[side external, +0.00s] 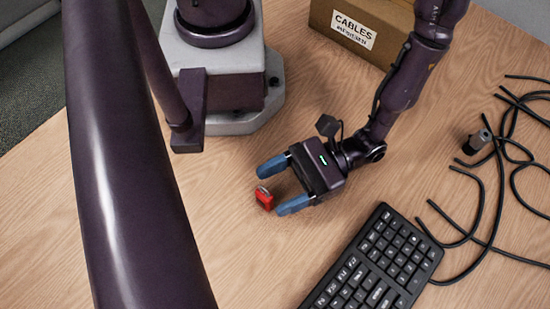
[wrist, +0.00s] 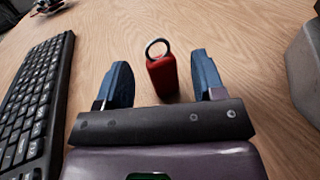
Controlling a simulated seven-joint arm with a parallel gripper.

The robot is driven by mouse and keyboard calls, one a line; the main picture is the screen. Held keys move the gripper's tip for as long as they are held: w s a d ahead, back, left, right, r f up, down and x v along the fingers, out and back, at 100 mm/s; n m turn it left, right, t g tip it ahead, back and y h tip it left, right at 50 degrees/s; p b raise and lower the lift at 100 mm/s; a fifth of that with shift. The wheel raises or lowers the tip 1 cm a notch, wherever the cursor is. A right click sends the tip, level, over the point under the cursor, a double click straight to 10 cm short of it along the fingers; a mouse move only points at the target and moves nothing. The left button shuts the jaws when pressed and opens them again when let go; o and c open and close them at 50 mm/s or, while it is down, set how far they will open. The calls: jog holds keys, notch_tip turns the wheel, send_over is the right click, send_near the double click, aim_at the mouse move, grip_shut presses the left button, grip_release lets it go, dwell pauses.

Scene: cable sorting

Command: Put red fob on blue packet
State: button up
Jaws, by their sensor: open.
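The red fob (side external: 265,200) is on the wooden table, with a metal ring at its top. In the wrist view the fob (wrist: 163,76) shows between the two blue fingers, with a gap on each side. My gripper (side external: 275,187) is open and low over the table, its fingertips at the fob. The gripper also shows in the wrist view (wrist: 160,72), with nothing held. I see no blue packet in either view.
A black keyboard (side external: 377,262) lies to the right of my gripper. Black cables (side external: 478,205) and a small dark cylinder (side external: 477,141) lie farther right. A cardboard box (side external: 362,30) labelled CABLES stands at the back. The table left of the fob is bare.

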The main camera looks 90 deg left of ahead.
jog(key=v, duration=1)
jog(key=shift+w+a, duration=0.2)
jog(key=shift+w, duration=0.1)
jog(key=shift+w+a+r, duration=0.1)
jog(key=shift+w+a, duration=0.05)
jog(key=shift+w, duration=0.2)
jog(key=w+a+r+m+t+y, duration=0.1)
jog(key=w+a+r+t, duration=0.15)
jog(key=r, duration=0.25)
jog(key=w+a+r+m+t+y, duration=0.1)
jog(key=w+a+r+t+y, duration=0.15)
jog(key=r, duration=0.25)
jog(key=s+a+r+m+t+y, duration=0.1)
jog(key=s+a+r+t, duration=0.1)
jog(key=a+r+t, duration=0.5)
jog(key=s+a+r+m+t+y, duration=0.1)
jog(key=a+r+t, duration=0.6)
jog(key=r, duration=0.7)
jog(key=shift+s+a+r+m+t+y, duration=0.25)
jog(key=shift+s+t+y, duration=0.4)
jog(key=shift+t, duration=0.55)
jog(key=shift+s+a+r+t, duration=0.25)
jog(key=shift+s+t, duration=0.05)
jog(key=shift+t, duration=0.1)
